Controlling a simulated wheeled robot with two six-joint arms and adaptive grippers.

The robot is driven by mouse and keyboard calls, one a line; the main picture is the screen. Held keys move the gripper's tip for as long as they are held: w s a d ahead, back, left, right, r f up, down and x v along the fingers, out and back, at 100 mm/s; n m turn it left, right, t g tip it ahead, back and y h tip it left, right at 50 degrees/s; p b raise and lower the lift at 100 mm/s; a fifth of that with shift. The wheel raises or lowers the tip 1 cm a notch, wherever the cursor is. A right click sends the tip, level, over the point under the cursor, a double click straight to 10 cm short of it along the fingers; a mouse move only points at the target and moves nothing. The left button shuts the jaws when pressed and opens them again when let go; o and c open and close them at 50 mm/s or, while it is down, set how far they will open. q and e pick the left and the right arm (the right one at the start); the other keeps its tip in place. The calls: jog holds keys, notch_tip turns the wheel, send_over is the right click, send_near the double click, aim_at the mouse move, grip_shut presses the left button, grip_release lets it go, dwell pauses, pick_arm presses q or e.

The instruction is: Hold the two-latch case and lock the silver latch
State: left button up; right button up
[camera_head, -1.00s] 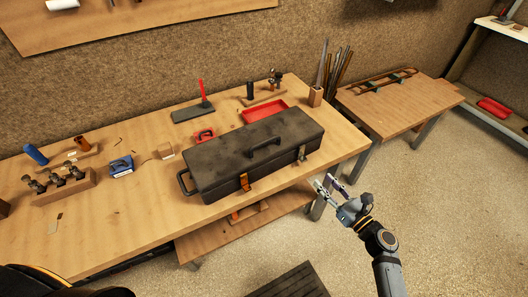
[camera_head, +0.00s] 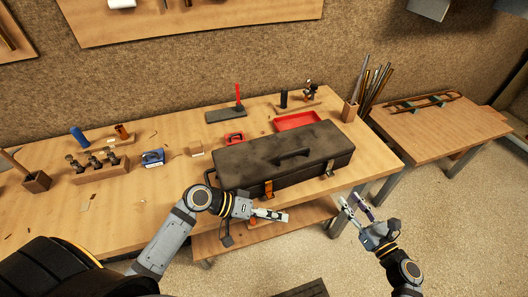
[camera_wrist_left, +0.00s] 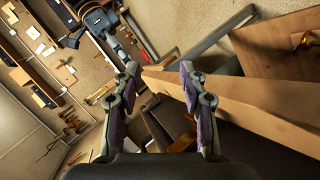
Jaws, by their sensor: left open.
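The black two-latch case (camera_head: 236,170) lies closed on the workbench, its handle on top. A brass-orange latch (camera_head: 268,188) is on its front towards the left. The silver latch (camera_head: 330,168) is on the front towards the right; its exact position is too small to tell. My left gripper (camera_head: 286,216) is in front of the case, below and near the brass latch, apart from it. In the left wrist view its fingers (camera_wrist_left: 160,85) are open with nothing held. My right gripper (camera_head: 354,205) is open and empty, off the bench edge, right of and below the silver latch.
The workbench (camera_head: 140,208) has a lower shelf (camera_head: 205,246) under the case. A second table (camera_head: 450,125) is to the right.

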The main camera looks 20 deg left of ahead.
pick_arm(q)
notch_tip(320, 180, up, 10)
jog(key=s+m+g, duration=0.1)
jog(key=m, duration=0.8)
jog(key=n+t+y, duration=0.1)
jog(key=t+y, duration=0.1)
jog(key=t, duration=0.4)
send_near(292, 152)
jog(key=shift+s+d+r, duration=0.15)
jog(key=shift+s, duration=0.35)
jog(key=shift+w+a+r+y, duration=0.15)
jog(key=shift+w+a+y, duration=0.1)
jog(key=shift+y, duration=0.15)
jog(key=x, duration=1)
jog(key=shift+w+d, duration=0.2)
jog(key=shift+d, duration=0.05)
grip_shut()
